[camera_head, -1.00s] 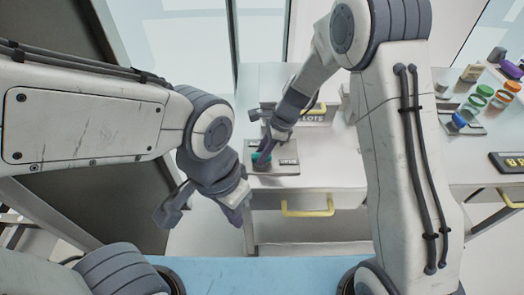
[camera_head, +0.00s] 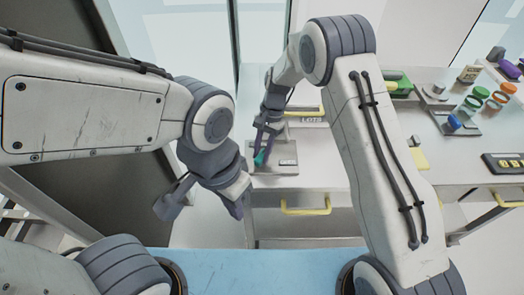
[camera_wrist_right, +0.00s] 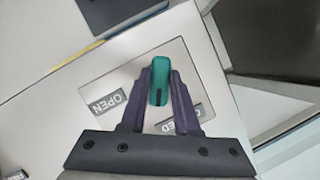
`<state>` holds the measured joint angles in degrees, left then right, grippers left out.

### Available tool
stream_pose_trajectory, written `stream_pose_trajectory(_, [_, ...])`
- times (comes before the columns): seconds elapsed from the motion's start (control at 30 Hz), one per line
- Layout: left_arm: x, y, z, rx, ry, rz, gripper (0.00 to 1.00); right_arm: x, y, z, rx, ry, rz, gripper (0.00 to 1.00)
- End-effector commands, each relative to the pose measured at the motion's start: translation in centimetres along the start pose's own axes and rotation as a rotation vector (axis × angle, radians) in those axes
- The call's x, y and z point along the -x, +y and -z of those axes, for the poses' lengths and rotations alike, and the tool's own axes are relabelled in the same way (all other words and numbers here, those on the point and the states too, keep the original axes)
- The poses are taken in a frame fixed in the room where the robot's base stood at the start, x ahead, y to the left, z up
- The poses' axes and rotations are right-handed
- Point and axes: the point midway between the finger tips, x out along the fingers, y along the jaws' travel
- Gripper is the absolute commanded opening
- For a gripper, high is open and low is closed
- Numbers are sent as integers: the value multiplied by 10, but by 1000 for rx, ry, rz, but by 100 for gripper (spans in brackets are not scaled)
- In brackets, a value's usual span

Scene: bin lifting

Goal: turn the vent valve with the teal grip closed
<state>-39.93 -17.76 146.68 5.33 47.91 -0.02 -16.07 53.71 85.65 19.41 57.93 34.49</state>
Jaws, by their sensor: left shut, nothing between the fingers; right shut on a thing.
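The vent valve's teal grip (camera_head: 260,158) sits on a light plate (camera_head: 287,158) at the near left of the counter. In the right wrist view the teal grip (camera_wrist_right: 160,78) stands between the two dark purple fingers of my right gripper (camera_wrist_right: 160,95). The OPEN label (camera_wrist_right: 107,102) is left of it; the CLOSED label (camera_wrist_right: 185,117) is lower right, partly hidden by a finger. The grip points at neither label. My right gripper (camera_head: 265,149) is shut on the grip. My left gripper (camera_head: 239,207) is shut and empty, in front of the counter's left end.
A yellow drawer handle (camera_head: 306,207) is on the counter's front. A box marked LOTS (camera_head: 312,118) stands behind the plate. A green object (camera_head: 402,86), coloured rings (camera_head: 481,93) and a dark panel (camera_head: 505,163) are to the right.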

Motion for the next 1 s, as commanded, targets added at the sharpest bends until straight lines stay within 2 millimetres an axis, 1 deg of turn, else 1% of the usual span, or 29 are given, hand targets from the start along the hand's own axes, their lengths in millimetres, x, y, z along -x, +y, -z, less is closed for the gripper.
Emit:
stream_pose_trajectory(0.2, [3, 0, 0, 0, 0, 0, 0, 1, -3, 0, 187, 3, -75, 0])
stream_pose_trajectory(0.5, [4, 0, 0, 0, 0, 0, 0, 1, -4, 0, 390, 4, -159, 0])
stream_pose_trajectory(0.7, [4, 0, 0, 0, 0, 0, 0, 1, -5, 0, 473, 6, -192, 0])
stream_pose_trajectory(1.0, [4, 0, 0, 0, 0, 0, 0, 2, -5, 0, 520, 6, -211, 0])
